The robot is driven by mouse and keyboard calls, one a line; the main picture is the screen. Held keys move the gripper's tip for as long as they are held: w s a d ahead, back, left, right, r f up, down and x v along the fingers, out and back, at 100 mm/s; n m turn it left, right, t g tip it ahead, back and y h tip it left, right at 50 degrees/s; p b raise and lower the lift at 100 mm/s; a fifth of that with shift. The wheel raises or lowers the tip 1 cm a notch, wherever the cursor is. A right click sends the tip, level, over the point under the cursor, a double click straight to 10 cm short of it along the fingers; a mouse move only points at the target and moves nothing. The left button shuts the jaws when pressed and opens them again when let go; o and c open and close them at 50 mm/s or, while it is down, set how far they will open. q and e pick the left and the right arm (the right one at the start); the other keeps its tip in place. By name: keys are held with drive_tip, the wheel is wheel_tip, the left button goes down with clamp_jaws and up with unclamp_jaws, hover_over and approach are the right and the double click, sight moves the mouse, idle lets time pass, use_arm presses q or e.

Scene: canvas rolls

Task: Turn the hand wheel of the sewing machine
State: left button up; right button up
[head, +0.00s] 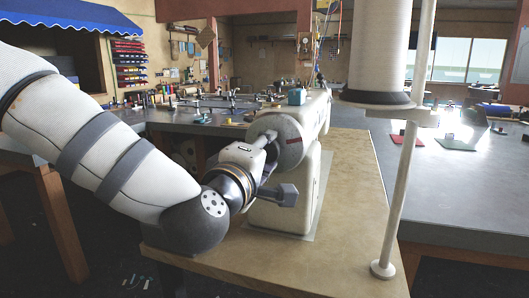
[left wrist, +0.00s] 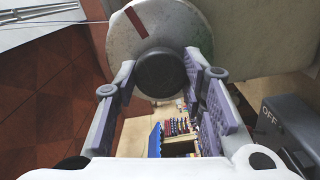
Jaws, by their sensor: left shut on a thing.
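The cream sewing machine (head: 316,110) stands on the wooden tabletop, its hand wheel (head: 291,142) at the near end. In the left wrist view the wheel (left wrist: 208,22) is a pale disc with a dark red mark (left wrist: 136,21) near the upper left of its dark round hub knob (left wrist: 160,76). My left gripper (head: 271,138) is at the wheel's hub. In the left wrist view its padded fingers (left wrist: 160,68) lie on either side of the knob, shut on it. The gripper's own body partly hides the wheel in the head view. My right gripper is not in view.
A dark box marked OFF (left wrist: 285,125) is close to the right finger. A tall pole stand (head: 400,180) with a large white cylinder (head: 380,40) rises right of the machine. A grey table (head: 465,185) with flat items lies beyond. The wooden tabletop's front (head: 320,270) is clear.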

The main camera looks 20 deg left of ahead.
use_arm(q)
drive_tip(key=shift+r+m, duration=0.2)
drive_tip(key=shift+m, duration=4.4)
drive_tip(key=o, duration=1)
drive_tip(key=shift+o, duration=0.9)
drive_tip(key=shift+f, duration=0.1)
wheel_tip(320, 180, up, 10)
